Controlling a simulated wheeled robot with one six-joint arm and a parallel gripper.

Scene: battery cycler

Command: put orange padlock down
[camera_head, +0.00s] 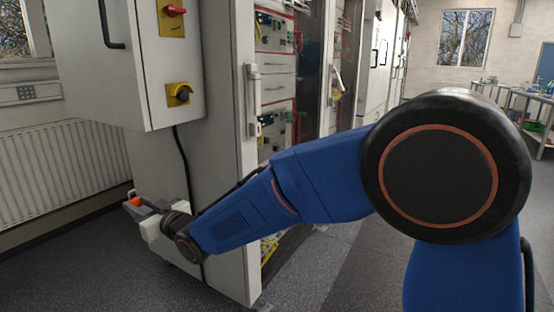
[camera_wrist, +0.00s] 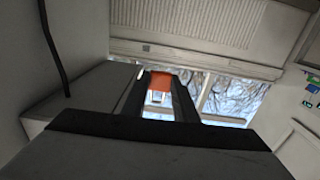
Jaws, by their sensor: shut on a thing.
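The orange padlock (camera_wrist: 161,82) shows in the wrist view between the two dark fingertips of my gripper (camera_wrist: 160,92), with its pale shackle just below the orange body. In the head view, the orange padlock (camera_head: 134,201) is a small orange patch at the tip of my gripper (camera_head: 140,205), at the lower left. My gripper is shut on it and holds it in the air, above the grey floor and beside the cabinet's lower side. Most of the shackle is too small to make out in the head view.
A tall grey cabinet (camera_head: 225,150) stands right of my gripper, its door open. A control box (camera_head: 125,60) with a red switch (camera_head: 175,11) and a dark knob on yellow (camera_head: 180,94) hangs above. A radiator (camera_head: 60,165) lines the left wall. Floor (camera_head: 90,265) below is clear.

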